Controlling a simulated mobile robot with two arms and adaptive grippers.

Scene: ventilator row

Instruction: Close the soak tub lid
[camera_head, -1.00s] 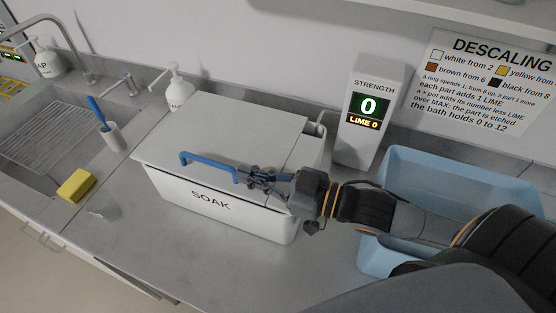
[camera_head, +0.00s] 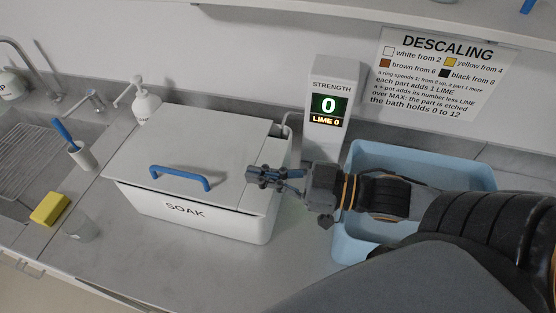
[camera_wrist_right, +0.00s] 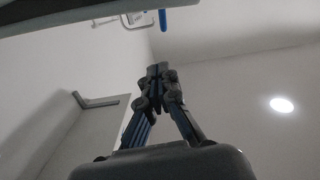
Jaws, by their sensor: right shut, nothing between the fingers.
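The white soak tub (camera_head: 200,221), marked SOAK, stands on the grey counter. Its white lid (camera_head: 200,140) lies flat over the top, with a blue bar handle (camera_head: 181,174) near the front edge. My right gripper (camera_head: 252,177) is shut and empty, over the right end of the tub, to the right of the handle and apart from it. It hides part of the tub's right edge. In the right wrist view the gripper (camera_wrist_right: 157,72) has its fingertips together with nothing between them. My left gripper is not in view.
A strength display (camera_head: 329,112) reads 0 and LIME 0 behind the tub's right end. A light blue bin (camera_head: 350,243) stands to the right under my arm. A yellow sponge (camera_head: 50,208), a clear cup (camera_head: 77,227), a brush holder (camera_head: 83,155) and a soap bottle (camera_head: 145,105) stand left.

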